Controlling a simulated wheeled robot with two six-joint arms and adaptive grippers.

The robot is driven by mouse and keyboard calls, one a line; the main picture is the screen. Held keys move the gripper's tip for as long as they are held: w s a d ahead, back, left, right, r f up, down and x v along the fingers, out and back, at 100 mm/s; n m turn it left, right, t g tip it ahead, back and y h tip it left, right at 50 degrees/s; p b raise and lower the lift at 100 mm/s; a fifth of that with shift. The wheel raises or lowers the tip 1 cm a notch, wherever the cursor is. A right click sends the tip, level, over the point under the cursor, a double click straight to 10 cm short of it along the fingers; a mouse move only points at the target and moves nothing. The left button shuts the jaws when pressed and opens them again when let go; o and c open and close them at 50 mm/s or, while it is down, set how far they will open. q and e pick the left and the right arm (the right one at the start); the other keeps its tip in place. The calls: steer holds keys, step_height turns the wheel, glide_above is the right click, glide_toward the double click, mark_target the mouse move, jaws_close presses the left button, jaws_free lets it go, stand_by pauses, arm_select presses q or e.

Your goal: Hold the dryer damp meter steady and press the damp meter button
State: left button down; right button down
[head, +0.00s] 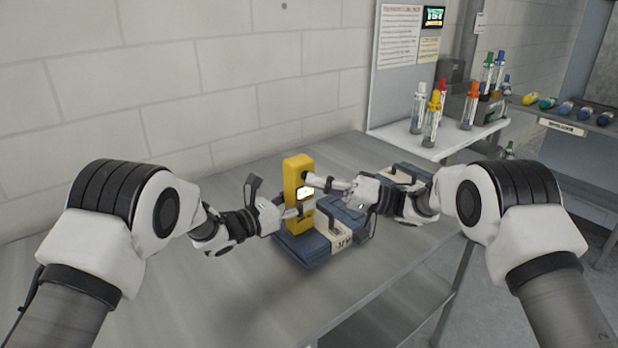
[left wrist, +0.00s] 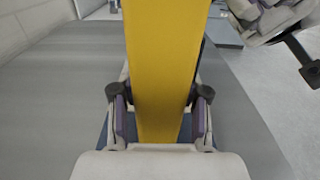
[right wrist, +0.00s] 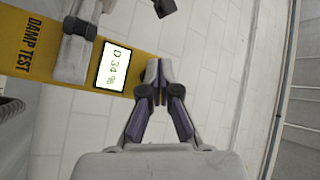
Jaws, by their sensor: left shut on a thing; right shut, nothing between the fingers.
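The yellow damp meter (head: 297,170) stands upright over a blue case on the bench in the head view. Its lit screen (head: 305,193) reads roughly "D 34 %" in the right wrist view (right wrist: 113,67), beside the words DAMP TEST. My left gripper (head: 300,211) is shut on the meter's body; in the left wrist view its fingers (left wrist: 160,105) lie on both sides of the yellow body (left wrist: 165,50). My right gripper (head: 312,180) is shut and empty, its fingertips (right wrist: 157,80) at the meter's upper front above the screen. I cannot tell whether they touch it. The button is hidden.
The blue case (head: 310,247) with a cream band lies under the meter. Another blue case (head: 408,176) lies behind my right gripper. A white shelf (head: 430,147) at the right holds several coloured bottles. The bench (head: 200,290) is clear at the front left.

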stand_by(0.4)
steer(key=shift+s+d, duration=0.55)
steer(key=shift+s, duration=0.15)
steer(key=s+d, duration=0.1)
steer(key=s, duration=0.1)
steer(key=s+d, duration=0.2)
stand_by(0.3)
steer(key=shift+a, duration=0.1)
stand_by(0.3)
arm_select(q)
steer(key=c, duration=0.5)
jaws_free()
